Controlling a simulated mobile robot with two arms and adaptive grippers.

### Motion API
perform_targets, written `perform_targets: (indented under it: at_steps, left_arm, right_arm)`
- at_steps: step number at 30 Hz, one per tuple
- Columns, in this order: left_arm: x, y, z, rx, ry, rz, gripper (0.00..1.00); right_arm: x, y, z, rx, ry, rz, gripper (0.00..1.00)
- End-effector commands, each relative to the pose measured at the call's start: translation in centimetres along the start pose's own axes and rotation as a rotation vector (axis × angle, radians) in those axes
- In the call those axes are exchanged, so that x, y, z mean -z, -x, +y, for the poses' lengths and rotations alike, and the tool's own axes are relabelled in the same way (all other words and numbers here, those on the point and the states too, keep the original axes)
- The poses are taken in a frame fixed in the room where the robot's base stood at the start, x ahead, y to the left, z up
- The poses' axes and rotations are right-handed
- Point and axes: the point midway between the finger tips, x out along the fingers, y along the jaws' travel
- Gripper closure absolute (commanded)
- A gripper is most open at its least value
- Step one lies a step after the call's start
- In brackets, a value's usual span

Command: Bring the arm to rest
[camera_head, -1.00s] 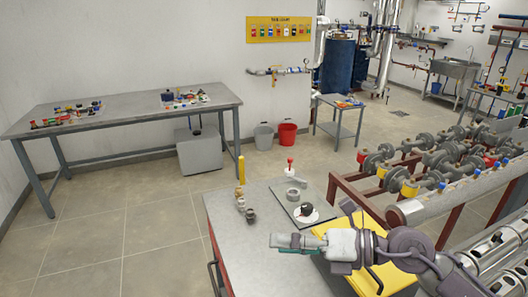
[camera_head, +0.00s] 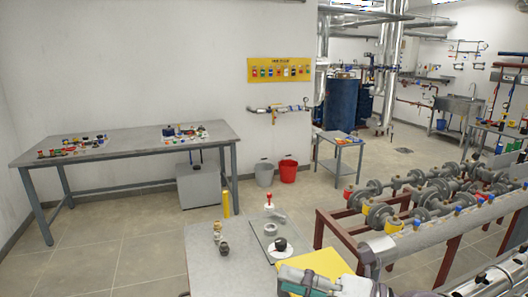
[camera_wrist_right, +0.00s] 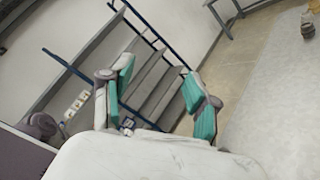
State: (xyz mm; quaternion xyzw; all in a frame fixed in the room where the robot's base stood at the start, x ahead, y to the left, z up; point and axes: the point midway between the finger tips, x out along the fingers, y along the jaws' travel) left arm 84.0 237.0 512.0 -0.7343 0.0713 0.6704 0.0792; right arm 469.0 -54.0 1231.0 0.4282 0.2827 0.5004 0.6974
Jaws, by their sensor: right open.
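My right gripper (camera_head: 298,281) shows at the bottom edge of the head view, in front of the grey bench top, with its green finger pads to the left. In the right wrist view, the same gripper (camera_wrist_right: 160,92) has its two green-padded fingers spread apart with nothing between them. The lower part of my right arm is cut off by the frame edge. My left gripper is in no view.
The grey bench (camera_head: 205,262) holds small fittings (camera_head: 220,240), a dark plate with a red-handled valve (camera_head: 269,203) and a yellow sheet (camera_head: 322,264). A flanged pipe rack (camera_head: 405,245) stands to the right. Open floor lies left of the bench.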

Motion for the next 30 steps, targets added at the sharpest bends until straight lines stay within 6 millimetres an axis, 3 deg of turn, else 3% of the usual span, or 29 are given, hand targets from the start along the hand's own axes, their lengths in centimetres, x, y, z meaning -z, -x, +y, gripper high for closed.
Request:
perform_targets:
  at_steps: [5,11,14,17,20,24,27,30]
  left_arm:
    - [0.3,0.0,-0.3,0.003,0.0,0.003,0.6]
    - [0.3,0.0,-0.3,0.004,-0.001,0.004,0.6]
    - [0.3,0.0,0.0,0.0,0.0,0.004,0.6]
    - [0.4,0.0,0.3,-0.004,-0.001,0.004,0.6]
    - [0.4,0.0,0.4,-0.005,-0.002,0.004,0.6]
    - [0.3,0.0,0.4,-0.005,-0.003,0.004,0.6]
    - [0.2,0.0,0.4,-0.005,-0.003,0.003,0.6]
    - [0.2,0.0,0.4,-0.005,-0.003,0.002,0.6]
  right_arm:
    - [-1.3,0.1,1.9,-0.132,-0.137,-0.162,0.4]
    - [-4.2,2.2,2.5,-0.283,-0.39,-0.454,0.4]
    - [-5.9,4.8,0.8,-0.337,-0.586,-0.673,0.4]
    - [-6.3,9.0,-3.7,-0.337,-0.861,-0.965,0.4]
    - [-3.8,13.3,-9.6,-0.256,-1.146,-1.247,0.4]
    - [3.3,17.6,-16.0,-0.054,-1.484,-1.535,0.4]
    - [8.7,19.4,-18.5,0.101,-1.666,-1.663,0.4]
    - [13.1,20.5,-19.6,0.239,-1.8,-1.74,0.4]
